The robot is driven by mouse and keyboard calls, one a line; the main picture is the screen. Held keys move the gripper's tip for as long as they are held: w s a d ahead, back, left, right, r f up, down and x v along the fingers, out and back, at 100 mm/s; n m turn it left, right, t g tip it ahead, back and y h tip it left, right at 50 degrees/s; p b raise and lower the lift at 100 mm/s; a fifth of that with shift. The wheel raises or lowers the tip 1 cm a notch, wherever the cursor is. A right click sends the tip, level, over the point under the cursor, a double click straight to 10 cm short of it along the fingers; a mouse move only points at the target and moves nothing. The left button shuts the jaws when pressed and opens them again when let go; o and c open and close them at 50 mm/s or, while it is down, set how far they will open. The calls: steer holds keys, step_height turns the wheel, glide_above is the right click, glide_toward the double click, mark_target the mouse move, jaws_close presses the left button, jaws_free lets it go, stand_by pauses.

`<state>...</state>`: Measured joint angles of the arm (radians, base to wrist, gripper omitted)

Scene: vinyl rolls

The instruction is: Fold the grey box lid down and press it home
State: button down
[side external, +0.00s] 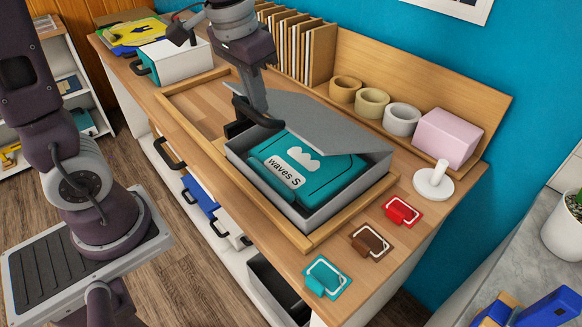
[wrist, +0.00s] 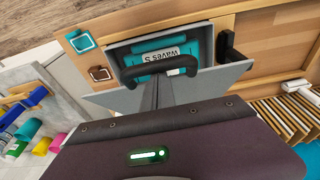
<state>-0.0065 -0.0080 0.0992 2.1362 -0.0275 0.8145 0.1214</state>
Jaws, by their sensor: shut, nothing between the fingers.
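The grey box (side external: 335,213) sits on the wooden desk with its front side open to view. A teal package (side external: 330,172) with a white "waves S" label lies inside it; it also shows in the wrist view (wrist: 150,47). The grey lid (side external: 320,122) is hinged along the back and stands part-way up, slanting over the rear of the box.
A wooden frame (side external: 310,241) surrounds the box. Red (side external: 402,211), brown (side external: 370,241) and teal (side external: 327,277) swatches lie right of it. Behind stand tape rolls (side external: 372,102), a pink block (side external: 447,137) and upright boards (side external: 290,45). The frame's left part is bare.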

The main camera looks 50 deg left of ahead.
stand_by(0.4)
steer(key=shift+s+f, duration=0.3)
steer(key=shift+f, duration=0.25)
steer(key=shift+s+f, duration=0.25)
steer(key=shift+f, duration=0.3)
steer(key=s+f, duration=0.3)
steer(key=f, duration=0.6)
stand_by(0.6)
steer(key=shift+s, duration=0.15)
